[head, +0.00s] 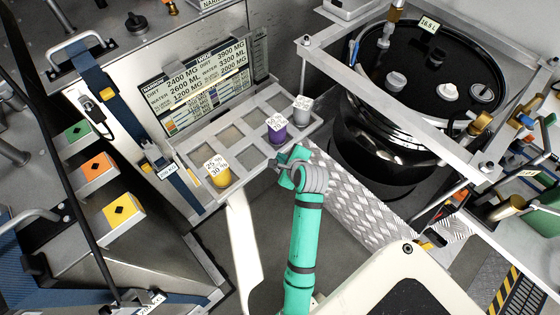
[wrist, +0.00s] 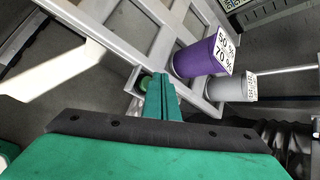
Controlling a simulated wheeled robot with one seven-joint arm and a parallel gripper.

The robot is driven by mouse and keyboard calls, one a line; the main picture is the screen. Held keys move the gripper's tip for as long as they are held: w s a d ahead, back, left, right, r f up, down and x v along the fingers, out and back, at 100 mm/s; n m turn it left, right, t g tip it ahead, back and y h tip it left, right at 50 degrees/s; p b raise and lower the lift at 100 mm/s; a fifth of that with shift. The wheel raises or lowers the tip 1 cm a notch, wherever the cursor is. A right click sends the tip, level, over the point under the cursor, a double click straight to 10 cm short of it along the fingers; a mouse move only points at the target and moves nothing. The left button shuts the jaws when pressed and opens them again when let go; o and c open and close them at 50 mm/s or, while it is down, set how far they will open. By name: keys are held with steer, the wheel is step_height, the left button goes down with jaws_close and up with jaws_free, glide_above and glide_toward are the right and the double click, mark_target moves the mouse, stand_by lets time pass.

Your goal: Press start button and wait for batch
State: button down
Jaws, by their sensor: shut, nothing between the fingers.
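My gripper (head: 284,168) is shut and empty at the front edge of the grey tray frame (head: 200,190). In the wrist view its green fingers (wrist: 161,92) point at that edge. A small round green button (wrist: 145,83) in a housing on the edge shows just left of the fingertips. I cannot tell whether the fingers touch it, and the gripper covers it in the head view. A display panel (head: 205,88) behind the tray shows MG and ML amounts with coloured bars.
The tray holds a yellow cup (head: 219,176), a purple cup (head: 277,132) and a grey cup (head: 301,115), with empty cells between. A black tank (head: 385,135) in a metal frame stands right. Orange, green and yellow blocks (head: 95,170) sit left.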

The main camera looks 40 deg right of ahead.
step_height(320, 180, up, 5)
stand_by(0.6)
steer(key=shift+a+f, duration=0.1)
stand_by(0.6)
steer(key=s+a+f+n+t, duration=0.1)
steer(key=s+a+f+n, duration=0.35)
steer(key=a+n, duration=0.35)
steer(key=s+a+f+n+t, duration=0.1)
steer(key=s+a+f+n, duration=0.2)
steer(key=s+a+n, duration=0.5)
steer(key=s+a+r+n+t+y, duration=0.2)
steer(key=s+a+r+n+t, duration=0.2)
steer(key=s+a+r+n, duration=0.7)
steer(key=s+a+n, duration=0.2)
steer(key=s+a, duration=0.2)
steer(key=shift+a+r+n, duration=0.2)
steer(key=shift+r+n, duration=0.2)
stand_by(2.9)
